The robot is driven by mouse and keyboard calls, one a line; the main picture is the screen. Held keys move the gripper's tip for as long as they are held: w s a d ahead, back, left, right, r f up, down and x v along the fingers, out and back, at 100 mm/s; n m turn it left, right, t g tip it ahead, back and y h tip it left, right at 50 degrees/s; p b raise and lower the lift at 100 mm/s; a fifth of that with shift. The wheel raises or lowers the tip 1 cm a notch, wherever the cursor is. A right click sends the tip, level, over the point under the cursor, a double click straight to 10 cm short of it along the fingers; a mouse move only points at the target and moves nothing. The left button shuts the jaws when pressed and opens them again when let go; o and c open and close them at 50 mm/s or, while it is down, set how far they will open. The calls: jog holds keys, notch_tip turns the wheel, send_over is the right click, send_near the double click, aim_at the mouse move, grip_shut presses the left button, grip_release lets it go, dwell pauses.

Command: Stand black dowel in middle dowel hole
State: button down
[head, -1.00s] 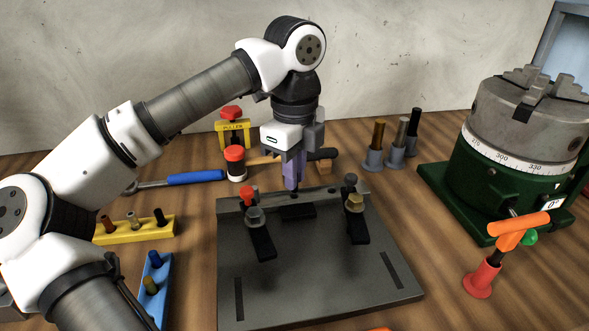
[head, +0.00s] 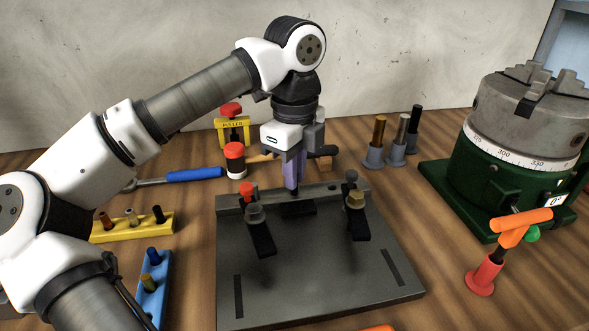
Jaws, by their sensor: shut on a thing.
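My gripper (head: 293,183) points straight down over the rear bar (head: 325,189) of the dark fixture plate (head: 310,280), about midway along it. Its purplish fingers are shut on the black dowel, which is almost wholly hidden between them. The middle dowel hole is hidden below the fingertips. I cannot tell whether the dowel's lower end is inside the hole or just above it. A red-topped piece (head: 247,189) stands at the left of the bar and a dark grey-topped piece (head: 351,177) at its right.
Behind are a red-capped bottle (head: 235,160), a yellow puller (head: 233,129) and upright rods (head: 396,145). A green rotary table (head: 500,190) stands right.

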jog(key=shift+f+b, duration=0.55)
dwell(0.9)
jog(key=c, duration=1)
grip_release()
jog(key=shift+r, duration=0.15)
jog(key=shift+r+p, duration=2.1)
jog(key=shift+r, duration=0.8)
jog(key=shift+f, duration=0.1)
